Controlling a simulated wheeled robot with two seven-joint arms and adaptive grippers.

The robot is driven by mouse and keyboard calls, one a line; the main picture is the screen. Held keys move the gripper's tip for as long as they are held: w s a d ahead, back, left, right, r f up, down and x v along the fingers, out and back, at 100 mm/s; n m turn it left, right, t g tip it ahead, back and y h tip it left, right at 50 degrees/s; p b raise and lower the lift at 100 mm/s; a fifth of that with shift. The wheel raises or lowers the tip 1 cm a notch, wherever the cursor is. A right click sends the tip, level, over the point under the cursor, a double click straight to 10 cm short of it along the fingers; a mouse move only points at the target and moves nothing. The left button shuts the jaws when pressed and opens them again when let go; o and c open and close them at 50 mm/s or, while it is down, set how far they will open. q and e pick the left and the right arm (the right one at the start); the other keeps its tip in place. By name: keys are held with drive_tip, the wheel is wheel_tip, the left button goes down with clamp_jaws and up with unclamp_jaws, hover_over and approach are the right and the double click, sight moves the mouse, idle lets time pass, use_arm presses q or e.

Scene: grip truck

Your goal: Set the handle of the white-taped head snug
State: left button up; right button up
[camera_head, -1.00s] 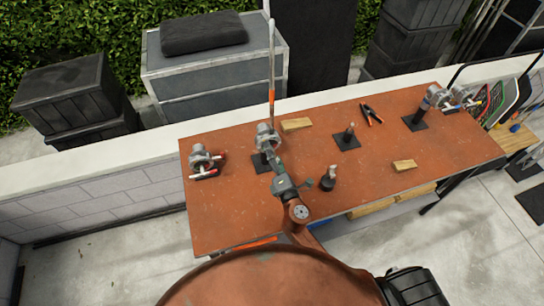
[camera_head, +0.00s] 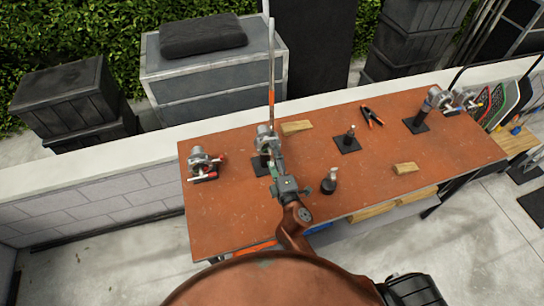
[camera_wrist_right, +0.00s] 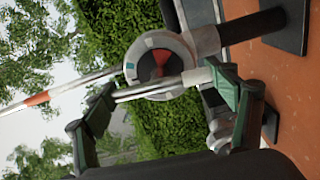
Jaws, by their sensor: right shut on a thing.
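The white-taped head (camera_head: 264,131) stands on a black pin and base plate at the middle-left of the table, with a long rod through it. In the right wrist view its round face (camera_wrist_right: 158,62) has a red and black centre. Its handle (camera_wrist_right: 150,90) is a metal bar with a white band at the right end. My right gripper (camera_head: 273,160), green-fingered in the wrist view (camera_wrist_right: 163,87), is shut on this handle, one finger at each end. The handle's exact seating cannot be told. My left gripper is not in view.
A red-taped head (camera_head: 203,163) lies at the table's left. Another head (camera_head: 440,98) stands at the far right. The upright rod (camera_head: 271,70) rises above the head.

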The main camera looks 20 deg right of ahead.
drive_tip(key=o, duration=1.2)
drive_tip(key=shift+c, duration=0.2)
drive_tip(key=shift+s, duration=0.1)
drive_tip(key=s, duration=1.1)
drive_tip(key=shift+s+d, duration=0.2)
drive_tip(key=shift+s, duration=0.2)
